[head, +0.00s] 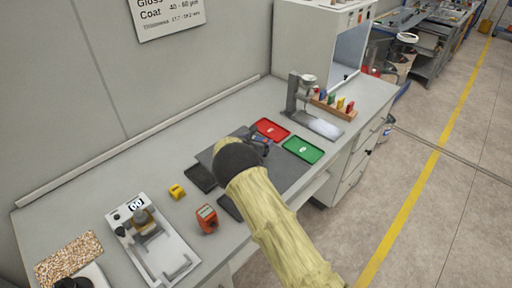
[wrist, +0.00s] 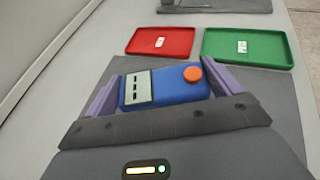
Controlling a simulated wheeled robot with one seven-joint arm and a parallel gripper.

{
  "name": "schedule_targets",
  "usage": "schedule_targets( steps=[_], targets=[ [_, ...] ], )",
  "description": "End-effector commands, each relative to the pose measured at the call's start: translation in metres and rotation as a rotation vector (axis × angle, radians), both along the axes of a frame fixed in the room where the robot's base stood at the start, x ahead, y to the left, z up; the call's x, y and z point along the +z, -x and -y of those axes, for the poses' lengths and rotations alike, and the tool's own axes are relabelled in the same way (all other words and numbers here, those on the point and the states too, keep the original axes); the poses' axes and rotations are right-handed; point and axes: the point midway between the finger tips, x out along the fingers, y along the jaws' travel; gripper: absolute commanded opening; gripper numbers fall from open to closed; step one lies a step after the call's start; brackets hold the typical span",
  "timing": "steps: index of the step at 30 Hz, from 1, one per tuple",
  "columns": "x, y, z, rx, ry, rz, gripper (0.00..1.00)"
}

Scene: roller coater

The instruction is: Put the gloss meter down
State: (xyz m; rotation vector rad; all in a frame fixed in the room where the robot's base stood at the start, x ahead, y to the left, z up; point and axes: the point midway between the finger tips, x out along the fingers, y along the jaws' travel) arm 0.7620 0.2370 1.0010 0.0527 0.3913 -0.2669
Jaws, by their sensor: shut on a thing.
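The gloss meter looks to be the blue box (wrist: 180,92) with a pale display and a round orange button in the wrist view. My gripper (wrist: 164,92) is shut on it, with a purple finger against each side. It is over the dark grey mat (wrist: 270,103); whether it touches the mat I cannot tell. In the head view my gripper (head: 262,140) is mostly hidden behind my own arm, above the mat (head: 296,168).
A red tray (head: 271,129) and a green tray (head: 303,150) lie just beyond the mat. A stand instrument (head: 302,95) and a wooden rack (head: 335,108) are at the back. An orange device (head: 207,218), a yellow block (head: 177,191) and a white-based apparatus (head: 150,240) are nearer.

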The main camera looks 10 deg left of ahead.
Motion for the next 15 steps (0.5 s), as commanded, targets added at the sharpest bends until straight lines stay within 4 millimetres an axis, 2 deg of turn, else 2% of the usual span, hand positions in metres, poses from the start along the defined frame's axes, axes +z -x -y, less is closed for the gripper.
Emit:
schedule_targets(
  steps=[7, 15],
  targets=[
    [-0.031, 0.000, 0.000, 0.000, 0.001, 0.000, 0.58],
    [-0.036, 0.000, 0.000, 0.000, 0.000, 0.002, 0.58]
  ],
)
